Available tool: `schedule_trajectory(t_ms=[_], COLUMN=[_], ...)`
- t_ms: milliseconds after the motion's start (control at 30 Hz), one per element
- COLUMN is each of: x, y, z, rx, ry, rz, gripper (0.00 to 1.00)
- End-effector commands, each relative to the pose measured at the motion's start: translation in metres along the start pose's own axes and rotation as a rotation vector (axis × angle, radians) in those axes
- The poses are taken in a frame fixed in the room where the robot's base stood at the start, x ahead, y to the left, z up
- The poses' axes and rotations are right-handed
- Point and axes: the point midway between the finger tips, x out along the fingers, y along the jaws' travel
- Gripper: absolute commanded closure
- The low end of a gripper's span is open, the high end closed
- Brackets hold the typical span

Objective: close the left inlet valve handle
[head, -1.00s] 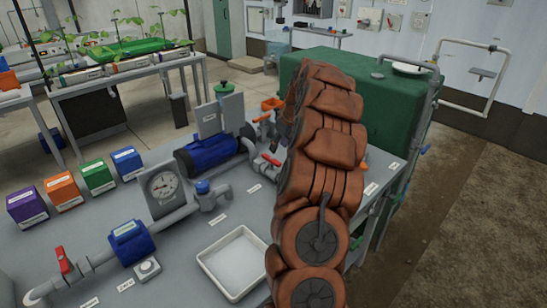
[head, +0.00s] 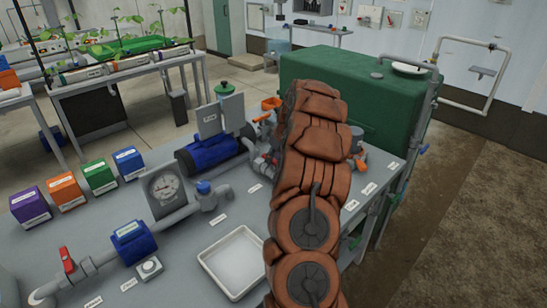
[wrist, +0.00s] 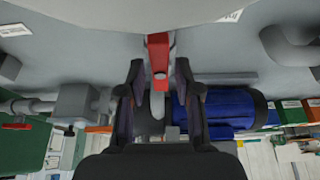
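In the wrist view a red valve handle (wrist: 158,58) stands between the tips of my gripper's fingers (wrist: 158,82). The fingers are open, with a gap on each side of the handle; I cannot tell whether either touches it. The handle is on piping close to the blue pump (wrist: 235,108). In the head view my arm hides my gripper and most of the piping right of the blue pump (head: 210,153). Another red valve handle (head: 67,260) stands upright, slightly tilted, on the pipe at the lower left. The pictures do not show which one is labelled left inlet.
A pressure gauge (head: 165,187), a blue flow unit (head: 132,243) and a white tray (head: 235,262) are on the grey bench. Coloured boxes (head: 98,177) line its left edge. A green tank (head: 385,95) stands behind. An orange fitting (head: 358,160) shows right of my arm.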

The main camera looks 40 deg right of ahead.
Motion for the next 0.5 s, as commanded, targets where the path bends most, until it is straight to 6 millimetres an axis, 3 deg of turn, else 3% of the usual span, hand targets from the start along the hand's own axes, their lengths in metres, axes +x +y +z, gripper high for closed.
schedule_trajectory(t_ms=[267, 500], x=[-0.0001, -0.0001], y=[0.0001, 0.0001], z=[0.0000, 0.0001], rx=[0.000, 0.001], ry=[0.000, 0.000], rz=[0.000, 0.000], gripper=[0.99, 1.00])
